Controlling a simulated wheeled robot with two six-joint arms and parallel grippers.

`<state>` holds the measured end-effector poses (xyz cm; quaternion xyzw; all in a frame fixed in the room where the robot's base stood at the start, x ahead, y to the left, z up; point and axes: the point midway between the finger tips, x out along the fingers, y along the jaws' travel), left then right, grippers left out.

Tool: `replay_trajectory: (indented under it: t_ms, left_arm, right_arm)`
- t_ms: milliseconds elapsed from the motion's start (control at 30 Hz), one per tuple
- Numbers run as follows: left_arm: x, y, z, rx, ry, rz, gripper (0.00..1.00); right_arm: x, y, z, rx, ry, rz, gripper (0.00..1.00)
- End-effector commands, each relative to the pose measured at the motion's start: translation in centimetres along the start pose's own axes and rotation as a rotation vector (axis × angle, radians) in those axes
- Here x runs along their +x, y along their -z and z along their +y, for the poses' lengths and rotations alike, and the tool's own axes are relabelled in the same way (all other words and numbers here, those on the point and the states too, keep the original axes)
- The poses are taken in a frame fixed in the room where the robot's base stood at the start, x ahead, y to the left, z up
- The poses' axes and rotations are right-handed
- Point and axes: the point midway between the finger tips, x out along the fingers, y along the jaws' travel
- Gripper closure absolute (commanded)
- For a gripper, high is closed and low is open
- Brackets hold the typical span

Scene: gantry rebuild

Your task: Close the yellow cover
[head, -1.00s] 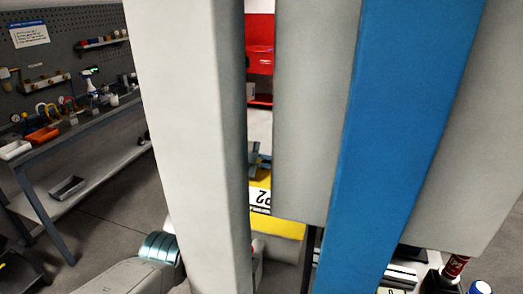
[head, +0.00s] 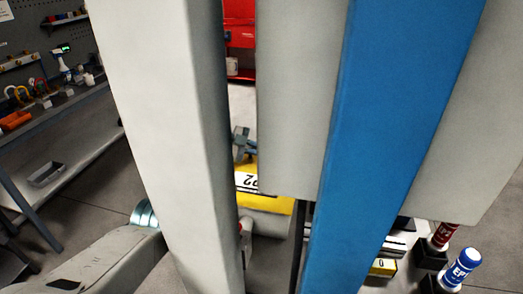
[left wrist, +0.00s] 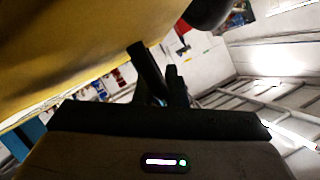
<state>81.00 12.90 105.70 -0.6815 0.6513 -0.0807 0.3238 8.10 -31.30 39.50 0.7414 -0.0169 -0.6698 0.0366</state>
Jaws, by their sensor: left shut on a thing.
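The yellow cover (head: 267,203) shows in the head view in the gap between a pale upright and a grey panel. It carries a white label with black characters, and much of it is hidden. In the left wrist view its yellow surface (left wrist: 65,45) fills the upper left. My left gripper (left wrist: 158,68) has its dark fingers close together at the edge of that surface, shut on part of the cover; the exact grip is hard to see. In the head view my left arm comes in at lower left, and its gripper is hidden behind the upright. My right gripper is not in view.
The pale upright (head: 165,130) and the grey panel (head: 300,100) with a blue strip (head: 375,130) block much of the head view. A blue bottle (head: 461,267) and a red bottle (head: 443,236) stand at lower right. A workbench (head: 75,150) is at left; floor between is clear.

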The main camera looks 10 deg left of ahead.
Motion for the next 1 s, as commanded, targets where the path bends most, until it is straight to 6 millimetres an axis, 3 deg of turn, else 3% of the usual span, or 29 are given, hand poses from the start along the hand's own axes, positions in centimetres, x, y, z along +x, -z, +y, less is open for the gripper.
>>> replay_trajectory:
  t_ms: [133,167,267,667,1000]
  left_arm:
    - [0.0,-0.2,0.2,-0.004,0.0,-0.004,1.0]
    - [0.0,-0.3,0.2,-0.004,-0.001,-0.004,0.85]
    - [0.0,-0.3,0.2,-0.004,-0.001,-0.003,0.68]
    - [-0.9,-0.4,0.2,-0.003,0.0,-0.002,0.68]
    - [-7.5,-0.7,0.3,-0.002,0.0,-0.004,0.68]
  right_arm:
    - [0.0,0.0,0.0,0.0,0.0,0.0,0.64]
    - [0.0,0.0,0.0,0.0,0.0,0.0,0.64]
    - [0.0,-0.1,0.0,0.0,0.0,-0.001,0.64]
    - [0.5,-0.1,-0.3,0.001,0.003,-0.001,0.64]
    - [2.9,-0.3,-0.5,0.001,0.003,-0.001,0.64]
